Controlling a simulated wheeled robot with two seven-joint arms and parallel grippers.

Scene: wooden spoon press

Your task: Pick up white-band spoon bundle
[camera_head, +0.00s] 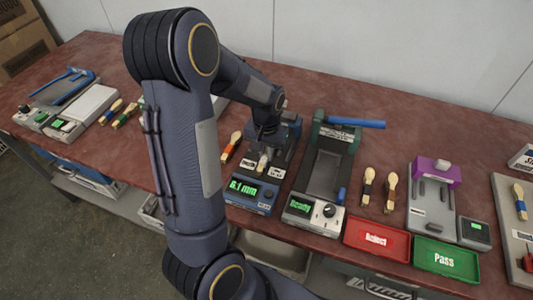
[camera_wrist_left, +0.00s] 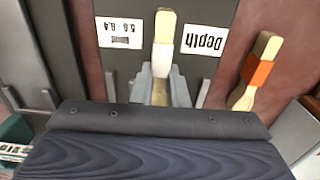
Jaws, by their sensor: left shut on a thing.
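The white-band spoon bundle (camera_wrist_left: 162,55) is pale wood with a white band, between the two fingers of my left gripper (camera_wrist_left: 162,92) in the left wrist view. The gripper is shut on it, with its lower part hidden behind the fingers. In the head view my left gripper (camera_head: 265,151) points down over the blue depth gauge (camera_head: 252,199), and the bundle (camera_head: 263,161) shows only as a small pale piece at the fingertips. I cannot tell whether the bundle touches the gauge. The gauge display reads 6.1 mm. My right gripper is not in view.
An orange-band bundle (camera_head: 231,147) lies left of the gauge. A green press (camera_head: 326,165) stands close on its right, showing "Ready". Two more bundles, a red Reject tray (camera_head: 377,240) and a green Pass tray (camera_head: 447,259) are further right. My left arm hides the table's middle left.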

